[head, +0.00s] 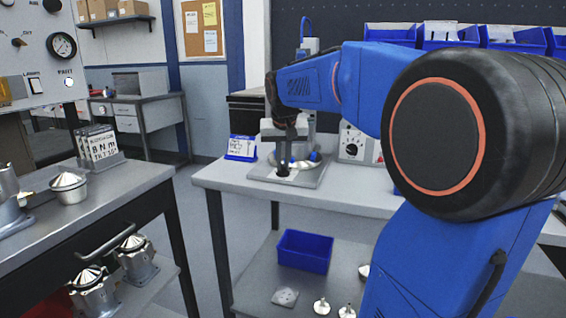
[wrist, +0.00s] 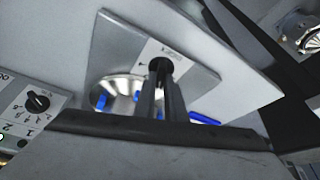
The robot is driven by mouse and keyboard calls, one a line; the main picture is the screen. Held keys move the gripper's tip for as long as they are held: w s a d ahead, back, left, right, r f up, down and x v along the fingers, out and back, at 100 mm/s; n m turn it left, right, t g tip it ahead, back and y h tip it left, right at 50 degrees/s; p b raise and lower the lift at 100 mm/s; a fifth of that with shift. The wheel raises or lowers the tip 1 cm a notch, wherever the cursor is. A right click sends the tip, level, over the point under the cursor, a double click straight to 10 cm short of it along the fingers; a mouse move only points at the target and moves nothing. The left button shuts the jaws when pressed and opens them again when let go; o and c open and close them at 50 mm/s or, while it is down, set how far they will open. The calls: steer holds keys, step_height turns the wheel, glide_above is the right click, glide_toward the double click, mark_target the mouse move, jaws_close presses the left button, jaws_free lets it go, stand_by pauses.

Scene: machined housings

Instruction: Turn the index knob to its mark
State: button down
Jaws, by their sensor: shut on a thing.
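The index knob (wrist: 160,65) is small and black, on a white label strip with small dark marks on a grey base plate (wrist: 200,78). My gripper (wrist: 161,76) is shut on the knob, with its two fingers on either side of it. In the head view my gripper (head: 284,165) reaches down to the front of the same base plate (head: 257,172) on the bench. The knob is mostly hidden by the fingers there. I cannot read where the knob points against its mark.
A round metal part with blue pieces (wrist: 118,90) sits beside my fingers. A blue sign (head: 241,148) stands left of the plate, a grey control box (head: 352,142) right of it. The bench's front left top (head: 225,178) is clear. A blue bin (head: 305,251) sits below.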

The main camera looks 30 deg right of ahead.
steer(key=c, duration=1.8)
jaws_free()
steer(key=v, duration=1.7)
steer(key=shift+r, duration=0.2)
steer(key=shift+a, duration=0.1)
steer(key=s+a+f+n, duration=0.2)
steer(key=s+a+f, duration=0.2)
steer(key=s+f, duration=0.4)
steer(key=s+a+f+n+y, duration=0.1)
steer(key=s+a+f, duration=0.3)
steer(key=f, duration=0.9)
steer(key=s+a+f+n+y, duration=0.1)
steer(key=s+a+f, duration=0.4)
steer(key=s+f, duration=0.6)
steer(key=shift+s+f+n+t, duration=0.3)
steer(key=shift+s+n+t, duration=0.1)
steer(key=shift+n, duration=0.5)
